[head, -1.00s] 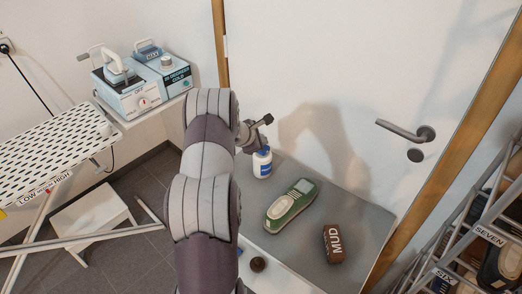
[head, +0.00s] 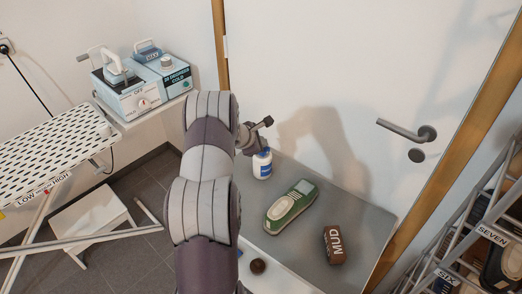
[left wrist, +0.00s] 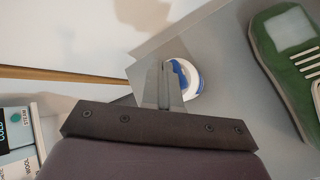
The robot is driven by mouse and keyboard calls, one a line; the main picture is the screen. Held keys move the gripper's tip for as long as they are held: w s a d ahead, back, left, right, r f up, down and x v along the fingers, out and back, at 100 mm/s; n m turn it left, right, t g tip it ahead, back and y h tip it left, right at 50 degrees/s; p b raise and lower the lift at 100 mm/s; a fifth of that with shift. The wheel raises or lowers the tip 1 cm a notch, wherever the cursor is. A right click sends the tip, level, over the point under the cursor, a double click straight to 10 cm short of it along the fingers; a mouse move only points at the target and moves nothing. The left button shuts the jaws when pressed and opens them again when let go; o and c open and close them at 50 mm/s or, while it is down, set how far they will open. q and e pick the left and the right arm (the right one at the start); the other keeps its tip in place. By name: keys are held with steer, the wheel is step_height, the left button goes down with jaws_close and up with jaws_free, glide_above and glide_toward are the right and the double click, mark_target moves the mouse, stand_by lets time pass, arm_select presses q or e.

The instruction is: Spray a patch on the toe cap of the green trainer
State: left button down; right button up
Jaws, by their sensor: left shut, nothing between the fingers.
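The green trainer (head: 291,207) lies on the grey table, sole down, with a pale panel near its far end. Part of it shows at the right of the left wrist view (left wrist: 262,40). A white and blue bottle (head: 262,165), likely the spray, stands upright on the table to the left of the trainer. My left gripper (head: 267,122) is above the bottle, shut and empty. In the left wrist view its shut fingers (left wrist: 165,68) partly cover the bottle (left wrist: 193,80). I cannot tell whether they touch it. My right gripper is not in view.
A small dark round thing (head: 258,266) is near the front edge. The table's right part (head: 365,215) is clear.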

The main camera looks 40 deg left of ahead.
arm_select(q)
steer(key=shift+f, duration=0.2)
steer(key=shift+r, duration=0.1)
steer(key=shift+r+p, duration=0.55)
steer(key=shift+r, duration=0.4)
step_height(320, 180, up, 6)
steer(key=p, duration=0.4)
steer(key=shift+p, duration=0.3)
stand_by(1.8)
